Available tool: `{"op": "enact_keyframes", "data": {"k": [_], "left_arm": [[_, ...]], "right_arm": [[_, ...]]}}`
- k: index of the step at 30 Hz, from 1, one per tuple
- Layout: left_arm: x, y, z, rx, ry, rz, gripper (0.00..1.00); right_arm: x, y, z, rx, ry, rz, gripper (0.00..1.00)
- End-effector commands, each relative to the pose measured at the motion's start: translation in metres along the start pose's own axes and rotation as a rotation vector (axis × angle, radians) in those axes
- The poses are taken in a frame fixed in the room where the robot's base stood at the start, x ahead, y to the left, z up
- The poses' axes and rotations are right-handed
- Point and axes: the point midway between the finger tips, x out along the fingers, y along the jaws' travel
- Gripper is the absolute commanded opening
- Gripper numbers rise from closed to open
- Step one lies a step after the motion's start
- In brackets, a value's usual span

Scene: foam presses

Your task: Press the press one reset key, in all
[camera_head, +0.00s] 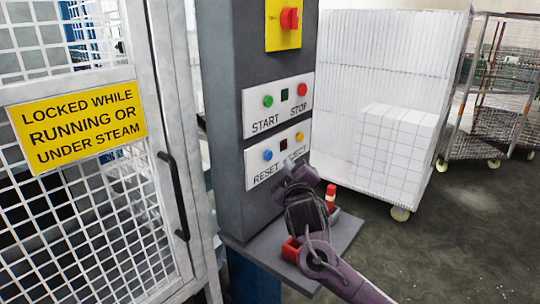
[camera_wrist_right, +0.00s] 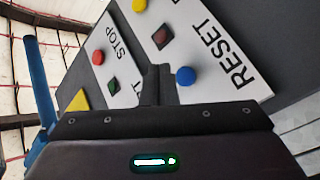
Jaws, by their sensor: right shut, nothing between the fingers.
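The blue RESET key (camera_head: 268,155) is on the lower white plate of the grey control column (camera_head: 225,110). It also shows in the right wrist view (camera_wrist_right: 185,75), just right of the fingertips. My right gripper (camera_head: 298,172) is shut and empty, in front of the lower plate. It sits below and right of the blue key and partly covers the label under the yellow button (camera_head: 299,137). In the right wrist view the closed fingers (camera_wrist_right: 152,75) appear apart from the blue key. No press number is readable. My left gripper is out of view.
The upper plate has a green START button (camera_head: 268,101) and a red STOP button (camera_head: 302,89). A red switch (camera_head: 289,18) is above. A grey shelf (camera_head: 345,230) juts out below. A mesh gate (camera_head: 85,215) stands left; a cart of white blocks (camera_head: 385,110) stands right.

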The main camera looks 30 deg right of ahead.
Motion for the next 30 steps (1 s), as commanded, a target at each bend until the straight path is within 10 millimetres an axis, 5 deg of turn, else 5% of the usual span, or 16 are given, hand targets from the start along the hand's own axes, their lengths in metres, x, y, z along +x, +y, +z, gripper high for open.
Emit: {"op": "enact_keyframes", "data": {"k": [30], "left_arm": [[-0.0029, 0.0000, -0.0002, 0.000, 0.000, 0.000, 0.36]], "right_arm": [[-0.0136, 0.0098, 0.0096, 0.000, 0.001, 0.000, 0.00]]}}
